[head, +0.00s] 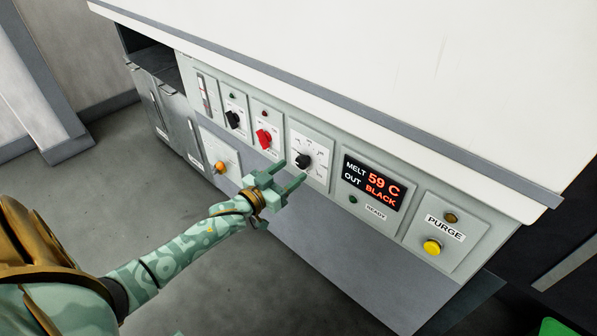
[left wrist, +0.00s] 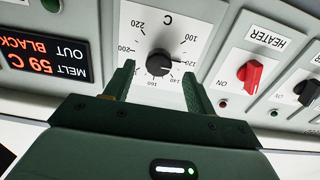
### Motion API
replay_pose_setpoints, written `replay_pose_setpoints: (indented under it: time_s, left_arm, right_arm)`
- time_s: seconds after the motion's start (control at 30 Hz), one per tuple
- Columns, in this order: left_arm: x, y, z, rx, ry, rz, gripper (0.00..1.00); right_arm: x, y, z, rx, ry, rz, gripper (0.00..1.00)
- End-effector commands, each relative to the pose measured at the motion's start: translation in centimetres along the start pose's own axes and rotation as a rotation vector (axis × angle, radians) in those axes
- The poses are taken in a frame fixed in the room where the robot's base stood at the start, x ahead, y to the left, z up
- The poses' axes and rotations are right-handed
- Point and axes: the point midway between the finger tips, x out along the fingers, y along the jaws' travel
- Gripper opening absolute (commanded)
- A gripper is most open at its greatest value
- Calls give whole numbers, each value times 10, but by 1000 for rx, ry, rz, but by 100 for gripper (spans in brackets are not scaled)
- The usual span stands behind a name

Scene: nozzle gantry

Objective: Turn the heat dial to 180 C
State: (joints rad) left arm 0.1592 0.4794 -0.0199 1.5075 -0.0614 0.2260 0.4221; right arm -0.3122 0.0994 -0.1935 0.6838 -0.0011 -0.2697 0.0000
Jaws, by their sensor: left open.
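The heat dial is a round black knob (head: 302,160) on a white scale plate (head: 311,146) in the front panel. In the left wrist view the knob (left wrist: 159,62) shows close up, with printed marks from 100 to 220 around it. I cannot surely tell which mark it points to. My left gripper (head: 292,173) is open and faces the plate just in front of the knob. In the left wrist view its fingers (left wrist: 159,76) stand apart on either side of the knob, with visible space between; contact cannot be seen. My right gripper is out of view.
Left of the dial are a red heater switch (head: 263,138), a black switch (head: 233,119) and an orange knob (head: 220,167). Right of it are a display (head: 373,183) reading MELT 59 C, OUT BLACK, and a yellow purge button (head: 432,247). A white top (head: 390,60) overhangs the panel.

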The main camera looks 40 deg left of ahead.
Motion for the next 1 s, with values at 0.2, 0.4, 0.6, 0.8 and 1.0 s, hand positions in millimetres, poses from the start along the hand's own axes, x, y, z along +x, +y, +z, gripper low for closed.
replay_pose_setpoints:
  time_s: [0.2, 0.4, 0.6, 0.8, 1.0]
  left_arm:
    - [26, 0, 2, 0, -2, 0, 56]
    - [31, 0, 0, 0, 0, -1, 56]
    - [31, 0, 0, 0, 0, -1, 39]
    - [30, 0, 0, 0, -1, 0, 11]
    - [30, 0, 0, 18, -1, -1, 11]
  right_arm:
    - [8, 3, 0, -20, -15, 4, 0]
    - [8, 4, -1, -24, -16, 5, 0]
    - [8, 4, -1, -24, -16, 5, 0]
    - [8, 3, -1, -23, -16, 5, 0]
    - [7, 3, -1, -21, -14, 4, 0]
